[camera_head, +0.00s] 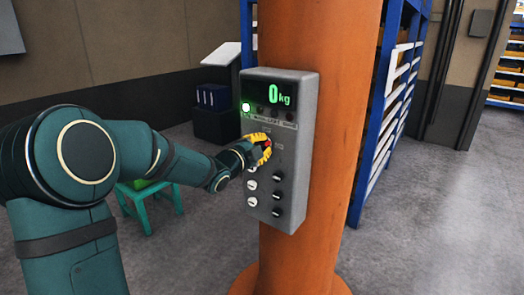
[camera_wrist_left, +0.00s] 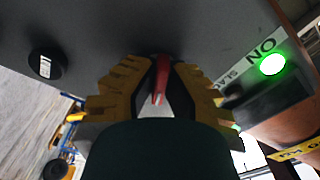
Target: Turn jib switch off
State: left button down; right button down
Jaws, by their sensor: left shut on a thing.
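The jib control box (camera_head: 291,135) is a grey panel on an orange column, with a display reading 0 kg. A green lamp (camera_head: 246,107) glows at its upper left; in the left wrist view the lit lamp (camera_wrist_left: 272,63) sits beside an "ON" label. My left gripper (camera_head: 266,150) is at the middle of the panel. Its yellow fingers (camera_wrist_left: 160,90) are shut on a red switch handle (camera_wrist_left: 161,82), which stands between them. The switch's base is mostly hidden by the fingers. My right gripper is not in view.
Several black and white knobs (camera_head: 252,201) sit on the panel's lower half, below my left gripper. The orange column (camera_head: 345,120) stands behind the box. A blue shelf rack (camera_head: 385,100) is behind it. A green stool (camera_head: 147,205) stands at the left. Open floor lies at the right.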

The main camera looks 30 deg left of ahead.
pick_arm(q)
jog(key=n, duration=0.6)
jog(key=shift+r+b, duration=0.1)
jog(key=shift+b, duration=0.2)
jog(key=n+p, duration=0.1)
jog(key=n, duration=0.5)
jog(key=shift+n, duration=0.4)
jog(key=c, duration=1)
grip_release()
jog(key=shift+w, duration=0.1)
jog(key=shift+c, duration=0.2)
jog(key=s, duration=1.2)
jog(key=shift+a, duration=0.45)
